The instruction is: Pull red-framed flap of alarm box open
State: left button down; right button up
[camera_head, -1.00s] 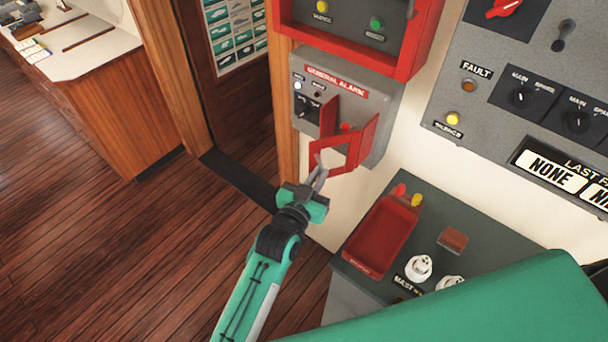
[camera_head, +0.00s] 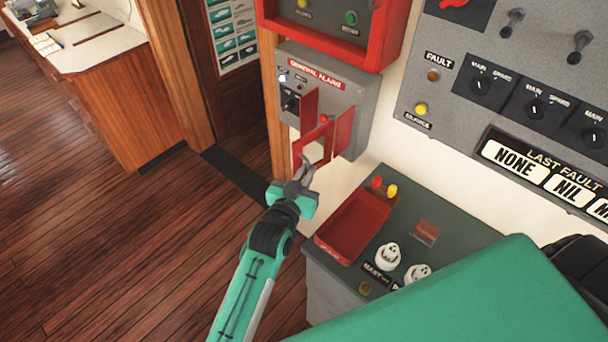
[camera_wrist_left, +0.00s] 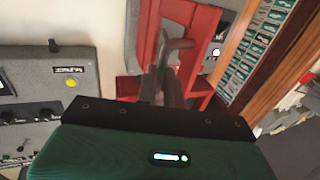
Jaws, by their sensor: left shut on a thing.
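The grey alarm box (camera_head: 342,90), labelled GENERAL ALARM, is on the white wall beside the doorway. Its red-framed flap (camera_head: 327,131) stands out from the box face, partly open, with a see-through middle. A red side plate (camera_head: 308,104) juts from the box, and a red button (camera_head: 326,119) shows behind the flap. My left gripper (camera_head: 303,168) is shut on the flap's outer lower edge. In the left wrist view the gripper fingers (camera_wrist_left: 172,72) meet at the red frame (camera_wrist_left: 200,45); the exact contact is partly hidden by the fingers. My right gripper is not in view.
A red-framed panel (camera_head: 375,50) is just above the box. Below right is a console with a red tray (camera_head: 352,228) and white knobs (camera_head: 388,256). A grey fault panel (camera_head: 440,75) is to the right. The wooden floor at left is clear.

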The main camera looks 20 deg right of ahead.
pick_arm(q)
jog(key=shift+d+r, duration=0.15)
jog(key=shift+r, duration=0.35)
jog(key=c, duration=1.8)
grip_release()
jog(key=shift+o, duration=1.4)
jog(key=shift+w+d+f, duration=0.1)
jog(key=shift+d+f, duration=0.05)
jog(key=shift+d, duration=0.05)
jog(key=b+v, duration=0.4)
jog(key=v, duration=0.9)
jog(key=shift+s+a+f, duration=0.2)
jog(key=shift+s, duration=0.05)
